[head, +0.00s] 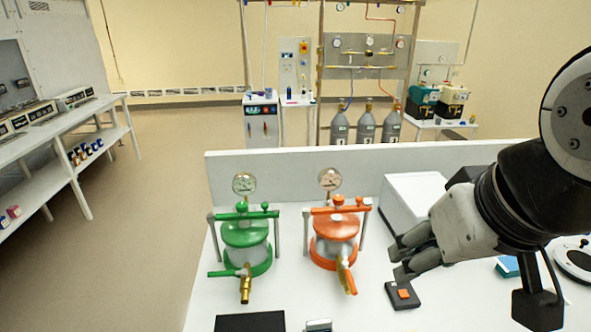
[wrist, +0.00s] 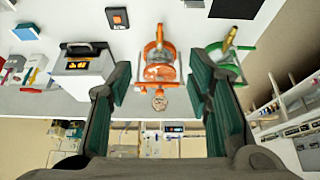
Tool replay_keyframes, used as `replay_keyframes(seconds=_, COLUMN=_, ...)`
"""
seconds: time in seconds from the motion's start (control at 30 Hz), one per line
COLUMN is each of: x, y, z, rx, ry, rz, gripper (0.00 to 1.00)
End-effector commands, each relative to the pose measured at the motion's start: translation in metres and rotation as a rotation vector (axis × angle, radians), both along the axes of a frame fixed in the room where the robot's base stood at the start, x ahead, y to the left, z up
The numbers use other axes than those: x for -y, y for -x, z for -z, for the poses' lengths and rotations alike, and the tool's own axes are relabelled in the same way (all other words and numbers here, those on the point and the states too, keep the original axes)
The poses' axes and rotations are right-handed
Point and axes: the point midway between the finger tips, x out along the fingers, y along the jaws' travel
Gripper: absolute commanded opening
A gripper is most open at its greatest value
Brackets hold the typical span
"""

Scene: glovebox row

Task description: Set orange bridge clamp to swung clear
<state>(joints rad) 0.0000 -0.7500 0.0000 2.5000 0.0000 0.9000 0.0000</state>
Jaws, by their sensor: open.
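The orange vessel (head: 334,250) stands upright on the white bench in the head view. Its orange bridge clamp (head: 338,210) lies straight across the lid, with a knob on top and a post at either side. A gauge (head: 330,179) rises behind it and an orange-handled valve (head: 346,275) points to the front. My gripper (head: 397,258) is open and empty, to the right of the vessel and apart from it. In the wrist view the orange vessel (wrist: 160,72) shows upside down between my open fingers (wrist: 159,72), beyond them; the clamp's details are too small to tell.
A similar green vessel (head: 246,240) with a green clamp stands left of the orange one. A white box (head: 412,196) stands behind my gripper. A dark pad with an orange button (head: 403,294) lies below it. A black mat (head: 250,322) lies at the front edge.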

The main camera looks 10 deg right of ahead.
Motion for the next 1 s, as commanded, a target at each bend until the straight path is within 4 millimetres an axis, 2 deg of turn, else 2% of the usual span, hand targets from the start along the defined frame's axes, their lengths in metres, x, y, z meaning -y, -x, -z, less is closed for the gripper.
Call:
replay_keyframes(seconds=0.47, x=0.0, y=0.0, z=0.0, rx=0.0, ry=0.0, rz=0.0, gripper=0.46)
replay_keyframes(seconds=0.53, x=0.0, y=0.0, z=0.0, rx=0.0, ry=0.0, rz=0.0, gripper=0.38)
replay_keyframes(seconds=0.63, x=0.001, y=-0.007, z=-0.004, rx=-0.008, ry=0.009, rz=-0.011, gripper=0.38)
replay_keyframes(seconds=0.77, x=0.002, y=-0.035, z=-0.015, rx=-0.046, ry=0.045, rz=-0.056, gripper=0.38)
replay_keyframes(seconds=1.0, x=0.008, y=-0.122, z=-0.039, rx=-0.16, ry=0.136, rz=-0.214, gripper=0.38)
